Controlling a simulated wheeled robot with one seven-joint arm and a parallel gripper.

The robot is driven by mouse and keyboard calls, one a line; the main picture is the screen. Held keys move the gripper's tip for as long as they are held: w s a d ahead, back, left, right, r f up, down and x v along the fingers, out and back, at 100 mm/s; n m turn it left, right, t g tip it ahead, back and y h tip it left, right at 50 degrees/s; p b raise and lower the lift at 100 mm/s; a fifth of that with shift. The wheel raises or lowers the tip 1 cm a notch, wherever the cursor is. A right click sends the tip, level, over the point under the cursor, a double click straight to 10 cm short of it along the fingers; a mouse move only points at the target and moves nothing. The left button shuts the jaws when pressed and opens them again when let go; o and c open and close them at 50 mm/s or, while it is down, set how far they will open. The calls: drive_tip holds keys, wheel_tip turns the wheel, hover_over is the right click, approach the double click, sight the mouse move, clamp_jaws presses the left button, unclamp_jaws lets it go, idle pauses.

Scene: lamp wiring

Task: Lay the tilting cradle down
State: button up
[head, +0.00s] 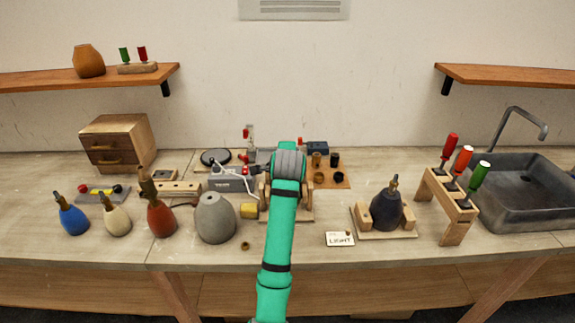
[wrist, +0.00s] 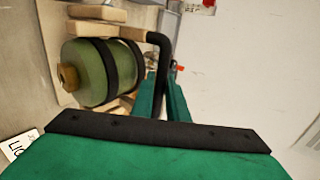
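In the wrist view a green lamp body (wrist: 88,75) with a tan neck end (wrist: 68,77) is held by black straps between the wooden rails of the cradle (wrist: 105,12). A black bent handle (wrist: 163,48) reaches from the cradle to my gripper (wrist: 163,85). The two teal fingers lie either side of the handle and appear closed on it. In the head view my arm hides the gripper and most of the cradle; a bit of its wooden base (head: 303,214) shows. I cannot tell the cradle's exact tilt.
A grey vase (head: 215,219) stands left of my arm, with several stoppered bodies further left. The LIGHT card (head: 340,240), a dark lamp body (head: 386,210) in a wooden holder, a screwdriver rack (head: 446,205) and the sink (head: 515,195) are to the right.

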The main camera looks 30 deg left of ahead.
drive_tip(key=o, duration=0.4)
drive_tip(key=shift+a+r, duration=0.15)
drive_tip(key=shift+r, duration=0.05)
drive_tip(key=shift+c, duration=0.2)
drive_tip(key=shift+f, duration=0.1)
drive_tip(key=v, duration=1.1)
drive_tip(key=shift+w+f, duration=0.1)
